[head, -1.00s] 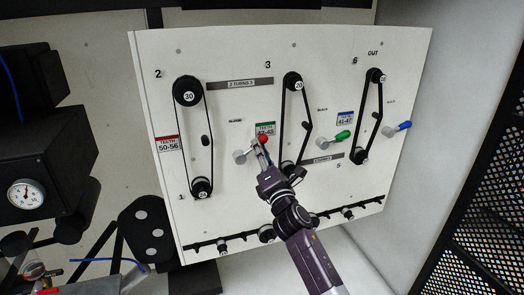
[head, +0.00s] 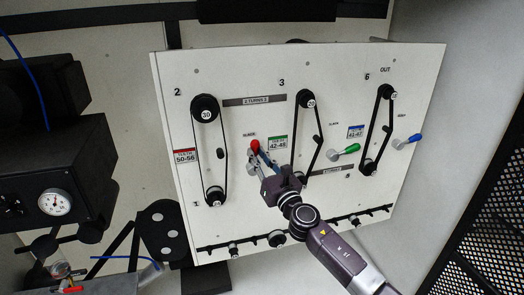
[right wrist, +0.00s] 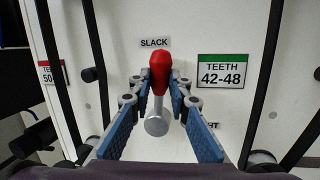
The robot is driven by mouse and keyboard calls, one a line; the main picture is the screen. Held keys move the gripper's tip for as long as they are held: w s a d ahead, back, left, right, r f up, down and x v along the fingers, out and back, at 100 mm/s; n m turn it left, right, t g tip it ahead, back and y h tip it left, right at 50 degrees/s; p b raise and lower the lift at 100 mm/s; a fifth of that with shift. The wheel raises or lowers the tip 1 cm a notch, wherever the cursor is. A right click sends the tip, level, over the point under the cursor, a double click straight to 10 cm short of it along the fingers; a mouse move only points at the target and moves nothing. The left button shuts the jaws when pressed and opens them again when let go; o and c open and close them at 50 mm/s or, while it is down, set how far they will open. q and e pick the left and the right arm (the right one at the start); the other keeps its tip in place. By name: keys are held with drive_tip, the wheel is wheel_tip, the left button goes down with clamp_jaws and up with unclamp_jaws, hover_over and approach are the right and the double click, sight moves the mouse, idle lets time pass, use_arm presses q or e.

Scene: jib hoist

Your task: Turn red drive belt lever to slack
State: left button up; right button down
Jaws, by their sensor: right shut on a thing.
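The red drive belt lever has a red knob (head: 255,146) on a grey arm, left of the green TEETH 42-48 label (head: 278,143) on the white panel (head: 238,125). In the right wrist view the red knob (right wrist: 160,70) points up, just below the SLACK label (right wrist: 154,43), with its round grey pivot (right wrist: 157,124) below. A partly hidden label ending in "HT" is at lower right. My right gripper (head: 261,159) is shut on the lever; its blue-padded fingers (right wrist: 159,90) stand on both sides of the knob's lower end. My left gripper is not in view.
Belt loops run on both sides of the red lever, with pulleys marked 30 (head: 206,114) and 20. A green lever (head: 346,150) and a blue lever (head: 409,140) are to the right. A black machine with a gauge (head: 55,202) stands at left, black mesh (head: 485,225) at right.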

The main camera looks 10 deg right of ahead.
drive_tip(key=shift+a+n+p, duration=0.3)
drive_tip(key=shift+n+p, duration=0.1)
drive_tip(key=shift+n, duration=0.3)
drive_tip(key=c, duration=1.8)
unclamp_jaws()
drive_tip(key=shift+s, duration=0.1)
drive_tip(key=v, duration=1.1)
drive_tip(key=shift+s+d+r, duration=0.1)
drive_tip(key=shift+s+d, duration=0.1)
drive_tip(key=shift+s, duration=0.2)
